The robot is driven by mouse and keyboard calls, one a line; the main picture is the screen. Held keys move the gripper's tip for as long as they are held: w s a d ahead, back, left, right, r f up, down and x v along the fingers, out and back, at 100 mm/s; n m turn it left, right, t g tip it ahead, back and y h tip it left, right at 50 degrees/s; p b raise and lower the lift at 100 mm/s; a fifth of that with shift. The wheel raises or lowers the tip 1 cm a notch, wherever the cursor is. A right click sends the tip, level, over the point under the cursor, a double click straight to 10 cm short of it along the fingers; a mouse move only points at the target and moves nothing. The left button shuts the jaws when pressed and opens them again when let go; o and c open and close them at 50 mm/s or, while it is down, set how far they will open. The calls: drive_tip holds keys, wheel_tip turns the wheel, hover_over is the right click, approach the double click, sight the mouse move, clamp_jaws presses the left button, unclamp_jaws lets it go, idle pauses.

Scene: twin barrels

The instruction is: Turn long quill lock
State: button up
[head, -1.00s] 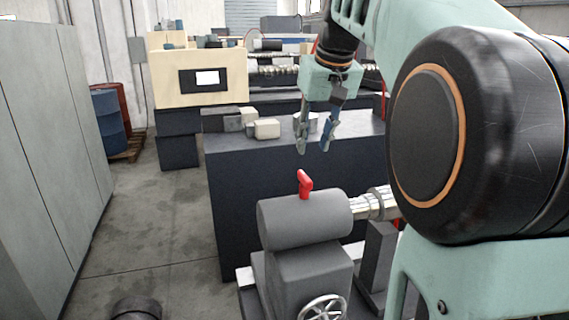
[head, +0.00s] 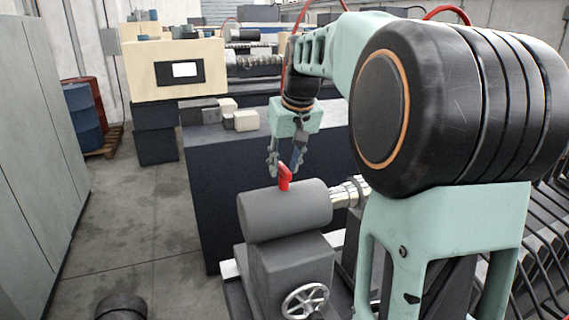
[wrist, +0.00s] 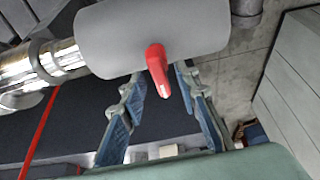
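The quill lock is a red lever (head: 284,177) standing up from the top of a grey horizontal cylinder, the tailstock barrel (head: 285,211). In the wrist view the red lever (wrist: 157,70) points toward my gripper from the grey barrel (wrist: 150,35). My gripper (head: 284,172) is above the barrel, pointing down, with its fingers spread around the lever's upper part. In the wrist view my gripper (wrist: 160,85) is open, with one blue-padded finger on each side of the lever and gaps on both sides. I see no contact.
A bright metal quill (head: 350,192) sticks out of the barrel's right end. A spoked handwheel (head: 305,300) is on the front below. A dark bench (head: 225,190) stands behind, with small blocks (head: 245,121) on top.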

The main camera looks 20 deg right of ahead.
clamp_jaws()
drive_tip(key=m, duration=0.1)
drive_tip(key=m+h, duration=0.1)
drive_tip(key=shift+a+r+m, duration=0.1)
drive_tip(key=shift+a+m, duration=0.1)
drive_tip(key=shift+m, duration=0.2)
drive_tip(key=m+h, duration=0.1)
drive_tip(key=m, duration=0.3)
drive_tip(key=shift+w+a+m+g+h, duration=0.1)
drive_tip(key=shift+m+g+h, duration=0.2)
drive_tip(key=shift+g+h, duration=0.1)
drive_tip(key=m, duration=0.2)
drive_tip(key=m+g+h, duration=0.1)
drive_tip(key=m, duration=0.2)
drive_tip(key=shift+w+g, duration=0.15)
drive_tip(key=shift+g, duration=0.15)
drive_tip(key=m+g, duration=0.1)
drive_tip(key=m, duration=0.1)
drive_tip(key=m+g, duration=0.1)
drive_tip(key=m, duration=0.2)
drive_tip(key=shift+w+m+h, duration=0.1)
drive_tip(key=shift+m+h, duration=0.2)
drive_tip(key=shift+h, duration=0.1)
